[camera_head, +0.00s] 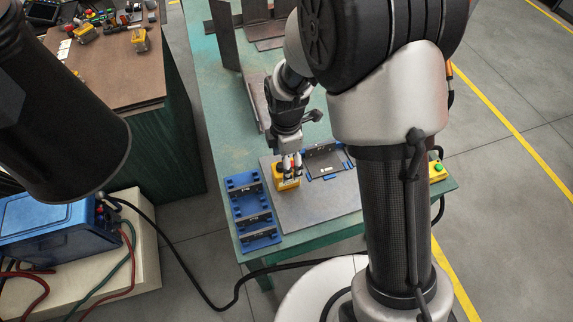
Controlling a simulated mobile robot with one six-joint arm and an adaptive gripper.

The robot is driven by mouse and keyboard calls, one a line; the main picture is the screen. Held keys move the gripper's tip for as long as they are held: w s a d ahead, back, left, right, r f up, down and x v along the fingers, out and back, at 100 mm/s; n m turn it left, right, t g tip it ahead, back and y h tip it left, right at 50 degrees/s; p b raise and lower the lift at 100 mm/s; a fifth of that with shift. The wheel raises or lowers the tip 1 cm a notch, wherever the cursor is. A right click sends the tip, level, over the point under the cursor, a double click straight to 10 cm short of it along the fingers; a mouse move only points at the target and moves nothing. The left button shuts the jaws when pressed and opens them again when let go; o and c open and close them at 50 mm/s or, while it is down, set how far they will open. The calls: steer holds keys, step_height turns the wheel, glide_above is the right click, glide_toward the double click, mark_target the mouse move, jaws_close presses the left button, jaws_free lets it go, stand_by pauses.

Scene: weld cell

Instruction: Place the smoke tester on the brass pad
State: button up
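My gripper (291,168) points down at the front of the green table, with its fingertips at a small yellow block-like thing (284,182). Small white and red details show at the fingertips. I cannot tell whether they belong to the gripper or to something between the fingers. The yellow thing sits at the left edge of a grey plate (311,209). It may be the smoke tester, but it is too small to be sure. I cannot make out a brass pad; it may be hidden under or behind the gripper. Whether the fingers are closed on anything is unclear.
A blue rack (236,183) stands left of the plate. A dark blue-cornered fixture (325,161) lies behind the plate. Upright steel pieces (226,36) stand farther back. A yellow button box (437,171) is at the right edge. A brown-topped bench (115,85) is left.

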step_height(320, 180, up, 7)
steer(key=p, duration=0.1)
steer(key=shift+f+p, duration=0.15)
steer(key=shift+p, duration=0.2)
steer(key=s+d+r+m+t, duration=0.2)
steer(key=s+d+r+m, duration=0.3)
steer(key=r+m, duration=0.3)
steer(key=s+d+r+m+t, duration=0.1)
steer(key=s+d+r+m, duration=0.4)
steer(key=r, duration=0.5)
steer(key=s+d+r+m+t, duration=0.1)
steer(key=s+d+r+m, duration=0.1)
steer(key=s+m, duration=0.6)
steer(key=shift+s+d+t, duration=0.15)
steer(key=shift+s+t, duration=0.15)
steer(key=shift+s, duration=0.6)
steer(key=shift+r, duration=0.15)
steer(key=shift+c, duration=0.5)
